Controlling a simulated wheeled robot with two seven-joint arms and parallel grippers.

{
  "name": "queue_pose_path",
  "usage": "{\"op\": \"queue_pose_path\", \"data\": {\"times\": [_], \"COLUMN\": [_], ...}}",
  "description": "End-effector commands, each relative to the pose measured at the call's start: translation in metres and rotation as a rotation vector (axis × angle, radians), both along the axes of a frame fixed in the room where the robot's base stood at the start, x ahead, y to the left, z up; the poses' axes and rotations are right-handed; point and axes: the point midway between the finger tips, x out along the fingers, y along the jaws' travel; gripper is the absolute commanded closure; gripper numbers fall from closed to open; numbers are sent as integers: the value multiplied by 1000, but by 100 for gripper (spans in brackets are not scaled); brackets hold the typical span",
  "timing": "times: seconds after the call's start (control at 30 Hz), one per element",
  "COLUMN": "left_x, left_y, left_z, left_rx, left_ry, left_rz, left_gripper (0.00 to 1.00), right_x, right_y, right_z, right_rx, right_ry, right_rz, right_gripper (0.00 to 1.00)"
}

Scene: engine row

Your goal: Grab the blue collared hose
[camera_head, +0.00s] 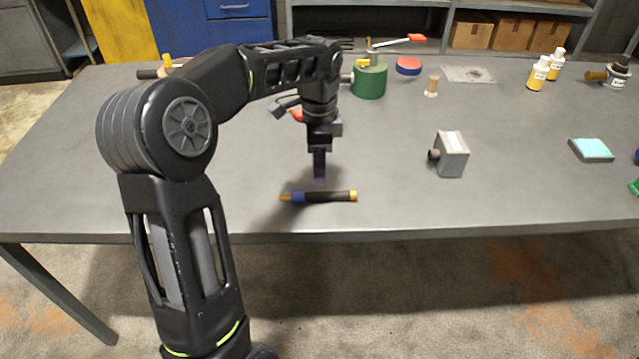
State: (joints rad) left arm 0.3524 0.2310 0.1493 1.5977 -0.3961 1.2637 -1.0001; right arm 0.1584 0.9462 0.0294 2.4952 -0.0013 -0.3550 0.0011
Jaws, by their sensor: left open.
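A short black hose with a blue collar near its left end and yellow ends, the blue collared hose (328,196), lies flat on the grey table near the front edge. My left gripper (319,182) points straight down just above and behind the hose, near its middle. It is open and holds nothing that I can see. I cannot tell whether its fingertips touch the hose. My right gripper is not in view.
A grey metal block (451,155) with a dark stub stands to the right. A green cylinder (369,80) stands behind my arm. A teal sponge-like block (591,150) and yellow-white bottles (539,74) are at the right. The table (520,190) is clear between the hose and front edge.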

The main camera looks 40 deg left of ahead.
Motion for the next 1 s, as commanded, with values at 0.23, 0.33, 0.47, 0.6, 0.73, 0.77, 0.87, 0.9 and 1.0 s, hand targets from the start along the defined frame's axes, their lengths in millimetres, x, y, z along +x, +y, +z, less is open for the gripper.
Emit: {"op": "queue_pose_path", "data": {"times": [0.23, 0.33, 0.47, 0.6, 0.73, 0.77, 0.87, 0.9, 1.0], "left_x": [0, 0, 0, 0, 0, 0, 0, -1, -1], "left_y": [0, 0, -1, -1, -1, -1, -1, -1, -2], "left_z": [-1, -7, -21, -27, -26, -26, -28, -30, -41], "left_rx": [0, 0, 0, 0, 0, 0, -1, 0, -2], "left_ry": [0, 1, 2, 0, 0, 0, 1, 2, 3], "left_rz": [0, 0, 0, 0, 0, 0, 0, 0, 0], "left_gripper": [56, 56, 56, 56, 56, 56, 56, 56, 56], "right_x": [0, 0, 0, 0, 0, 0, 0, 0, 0], "right_y": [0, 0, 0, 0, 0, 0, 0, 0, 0], "right_z": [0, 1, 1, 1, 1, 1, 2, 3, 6], "right_rx": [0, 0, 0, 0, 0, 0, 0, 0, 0], "right_ry": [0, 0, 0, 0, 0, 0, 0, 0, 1], "right_rz": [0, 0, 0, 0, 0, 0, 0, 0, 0], "right_gripper": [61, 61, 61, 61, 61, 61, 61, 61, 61]}}
